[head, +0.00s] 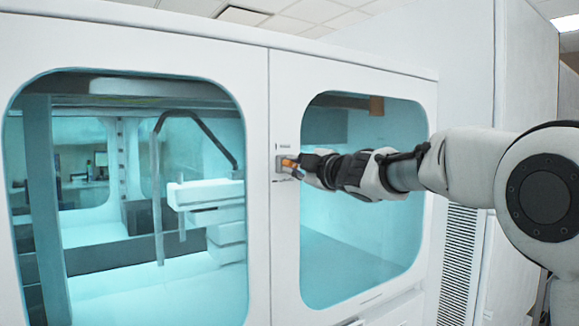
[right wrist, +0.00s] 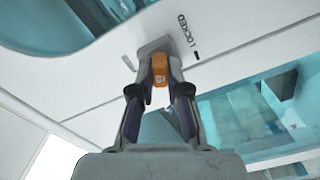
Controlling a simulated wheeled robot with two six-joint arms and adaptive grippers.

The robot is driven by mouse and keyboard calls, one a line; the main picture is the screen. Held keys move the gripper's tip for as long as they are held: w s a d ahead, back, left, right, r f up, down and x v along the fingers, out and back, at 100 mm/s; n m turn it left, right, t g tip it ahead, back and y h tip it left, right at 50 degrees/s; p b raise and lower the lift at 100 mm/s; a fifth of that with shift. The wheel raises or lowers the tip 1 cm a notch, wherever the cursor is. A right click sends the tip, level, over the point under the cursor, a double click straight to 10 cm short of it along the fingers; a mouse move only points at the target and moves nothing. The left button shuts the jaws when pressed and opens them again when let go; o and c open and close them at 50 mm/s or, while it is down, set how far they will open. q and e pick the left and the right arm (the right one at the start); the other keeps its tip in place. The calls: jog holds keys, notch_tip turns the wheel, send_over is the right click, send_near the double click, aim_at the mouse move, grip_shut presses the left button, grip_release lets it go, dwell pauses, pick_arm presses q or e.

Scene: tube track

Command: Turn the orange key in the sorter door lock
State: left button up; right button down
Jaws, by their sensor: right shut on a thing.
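The orange key (right wrist: 160,70) sits in the grey lock (right wrist: 153,47) on the sorter door's white frame. In the head view the orange key (head: 289,163) shows at the lock (head: 279,165), between the two windows. My right gripper (right wrist: 160,86) is shut on the orange key, with one finger on each side of it. In the head view my right gripper (head: 300,168) reaches the lock from the right and partly covers the key. The word LOCKED (right wrist: 188,33) is printed beside the lock, with a short dark mark near it. My left gripper is not in view.
The sorter's left window (head: 130,200) and right door window (head: 340,250) are teal-tinted. White equipment (head: 205,193) stands behind the left window. A vent grille (head: 458,265) is at the cabinet's right side. The space in front of the left window is free.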

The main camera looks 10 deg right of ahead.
jog(key=shift+f+n+b, duration=0.1)
jog(key=shift+n+b, duration=0.35)
jog(key=shift+n, duration=1.15)
jog(key=shift+b, duration=0.35)
jog(key=c, duration=1.6)
grip_release()
jog(key=shift+n, duration=0.7)
jog(key=o, duration=0.5)
jog(key=shift+o, duration=0.2)
